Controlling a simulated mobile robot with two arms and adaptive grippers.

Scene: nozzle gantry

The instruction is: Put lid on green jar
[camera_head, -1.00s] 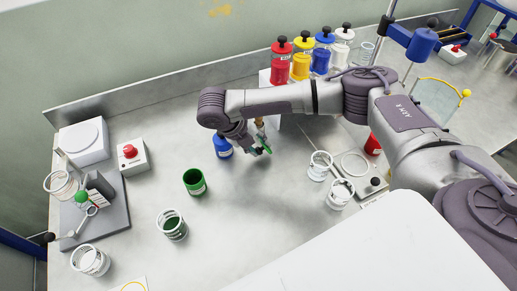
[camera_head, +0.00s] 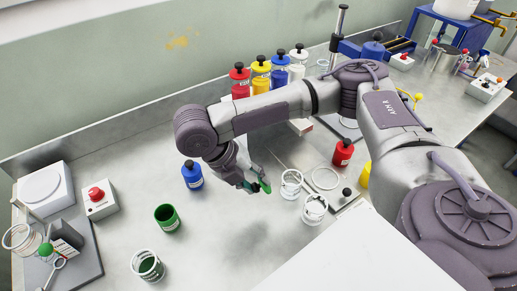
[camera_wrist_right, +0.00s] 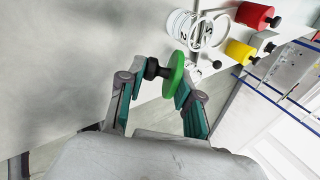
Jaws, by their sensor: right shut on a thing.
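A green lid with a black knob (camera_wrist_right: 174,73) is pinched between the fingers of my right gripper (camera_wrist_right: 160,88) in the right wrist view. In the head view the lid (camera_head: 265,186) shows at the fingertips of my right gripper (camera_head: 256,184), held above the bench and tilted on edge. A solid green jar (camera_head: 167,219) stands open on the bench, to the left of and in front of the gripper. Nearer the front is a clear jar with green contents (camera_head: 147,266), also open. My left gripper is not in view.
A blue jar (camera_head: 192,176) stands left of the gripper. Clear empty jars (camera_head: 314,209) stand to its right, with a red jar (camera_head: 342,152) behind. Several coloured lidded jars line the back. A red-button box (camera_head: 98,199) is at left. The bench's middle is clear.

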